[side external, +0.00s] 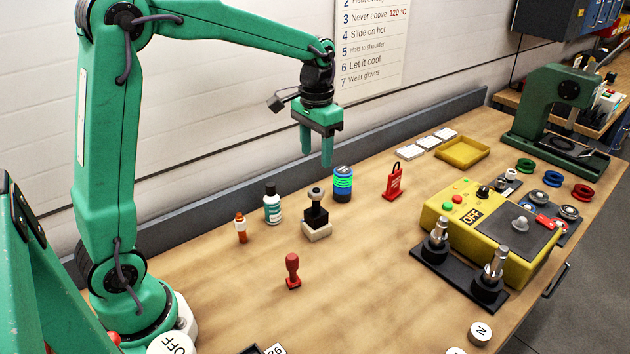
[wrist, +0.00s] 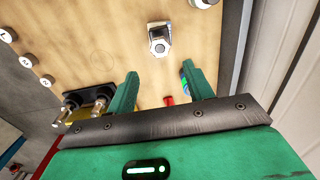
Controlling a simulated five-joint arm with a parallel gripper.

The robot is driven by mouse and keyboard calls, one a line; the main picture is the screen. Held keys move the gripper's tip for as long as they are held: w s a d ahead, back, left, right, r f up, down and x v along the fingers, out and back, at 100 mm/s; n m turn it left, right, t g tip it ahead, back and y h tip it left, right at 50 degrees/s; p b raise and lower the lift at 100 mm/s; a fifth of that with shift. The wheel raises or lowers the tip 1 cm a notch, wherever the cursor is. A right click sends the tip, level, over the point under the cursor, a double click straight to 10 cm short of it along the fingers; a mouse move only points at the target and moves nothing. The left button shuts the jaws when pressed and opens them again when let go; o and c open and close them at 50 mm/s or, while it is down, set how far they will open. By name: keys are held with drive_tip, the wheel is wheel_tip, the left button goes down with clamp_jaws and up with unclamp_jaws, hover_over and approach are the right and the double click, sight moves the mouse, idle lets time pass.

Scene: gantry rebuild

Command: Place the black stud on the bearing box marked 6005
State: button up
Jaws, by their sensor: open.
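The black stud, as I take it, is the stamp-like black piece (side external: 316,213) with a round grey knob. It stands upright on a pale block (side external: 317,231) at mid-table. In the wrist view its knob (wrist: 158,47) shows beyond the fingers. Three flat white boxes (side external: 410,152) lie in a row at the back by the yellow tray; they look like the bearing boxes, but no marking is readable, so I cannot tell which is 6005. My gripper (side external: 318,158) is open and empty, high above the table; its fingers also show in the wrist view (wrist: 163,76).
Near the stud stand a white bottle (side external: 272,206), a blue-green banded cylinder (side external: 343,184), a red tag (side external: 393,184) and a red handled piece (side external: 292,270). A yellow control box (side external: 485,215) fills the right. The yellow tray (side external: 478,160) is beside the white boxes.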

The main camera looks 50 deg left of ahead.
drive_tip(key=shift+r, duration=0.15)
idle(0.5)
drive_tip(key=s+d+r+t, duration=0.1)
drive_tip(key=s+d+t, duration=0.1)
drive_tip(key=s, duration=0.8)
drive_tip(key=s+d+r+t, duration=0.2)
drive_tip(key=s+t, duration=0.1)
drive_tip(key=s, duration=0.7)
drive_tip(key=shift+s+d+r+t, duration=0.25)
drive_tip(key=shift+s+r+t, duration=0.05)
